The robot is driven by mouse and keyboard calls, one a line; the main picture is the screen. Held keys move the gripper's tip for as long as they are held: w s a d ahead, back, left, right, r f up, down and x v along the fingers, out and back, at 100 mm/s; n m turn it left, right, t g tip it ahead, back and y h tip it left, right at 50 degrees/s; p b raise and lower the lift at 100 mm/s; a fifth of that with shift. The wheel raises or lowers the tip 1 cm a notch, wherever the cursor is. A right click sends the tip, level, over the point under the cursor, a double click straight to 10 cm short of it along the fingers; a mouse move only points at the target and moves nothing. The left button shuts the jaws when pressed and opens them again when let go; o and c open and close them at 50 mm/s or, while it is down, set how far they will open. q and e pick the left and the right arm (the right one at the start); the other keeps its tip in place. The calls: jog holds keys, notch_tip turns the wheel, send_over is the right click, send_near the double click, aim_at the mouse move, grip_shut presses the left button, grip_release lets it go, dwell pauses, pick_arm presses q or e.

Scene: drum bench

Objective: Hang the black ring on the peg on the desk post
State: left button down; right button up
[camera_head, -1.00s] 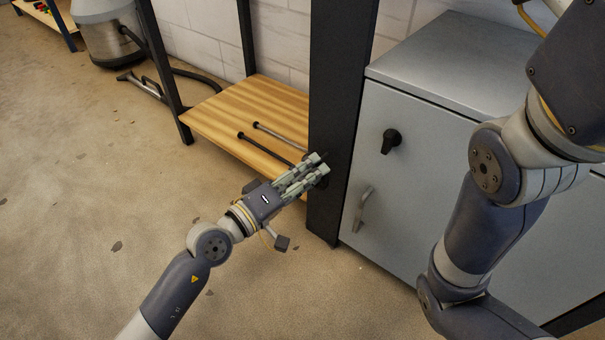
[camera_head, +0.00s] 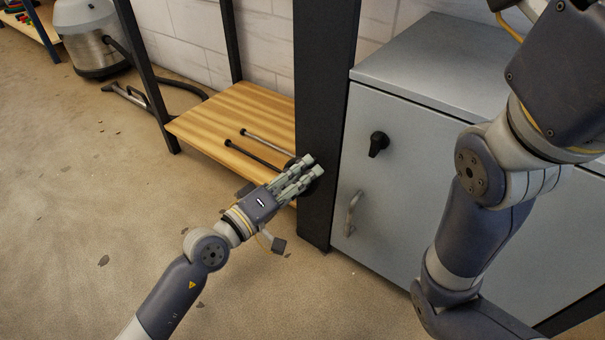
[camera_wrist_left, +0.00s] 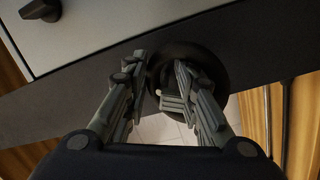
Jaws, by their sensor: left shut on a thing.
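The desk post (camera_head: 325,90) is a dark upright beam; it crosses the left wrist view (camera_wrist_left: 60,115) as a dark band. My left gripper (camera_head: 310,167) is at the lower part of the post. It is shut on the rim of the black ring (camera_wrist_left: 205,53), with the rim's left side between its fingers in the left wrist view and the right finger across the opening. In the head view the ring is mostly hidden by the fingers, dark against the dark post. I cannot make out the peg, nor whether the ring is around it. My right gripper is out of view.
A grey cabinet (camera_head: 400,150) with a black knob (camera_head: 378,143) and a handle (camera_head: 352,212) stands right of the post. A wooden shelf (camera_head: 205,125) with two rods is to the left. A metal vacuum (camera_head: 90,50) stands far left. The front floor is clear.

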pick_arm(q)
jog(key=c, duration=1.6)
grip_release()
jog(key=shift+s+d+r, duration=0.15)
jog(key=shift+d+r, duration=0.2)
jog(key=shift+r, duration=0.15)
jog(key=o, duration=0.5)
jog(key=shift+d, duration=0.1)
jog(key=shift+f, duration=0.15)
jog(key=shift+a+f, duration=0.15)
jog(key=shift+a, duration=0.05)
jog(key=shift+s+a, duration=0.1)
jog(key=shift+a, duration=0.05)
jog(key=v, duration=1.1)
jog(key=shift+s+a, duration=0.15)
jog(key=shift+s, duration=0.05)
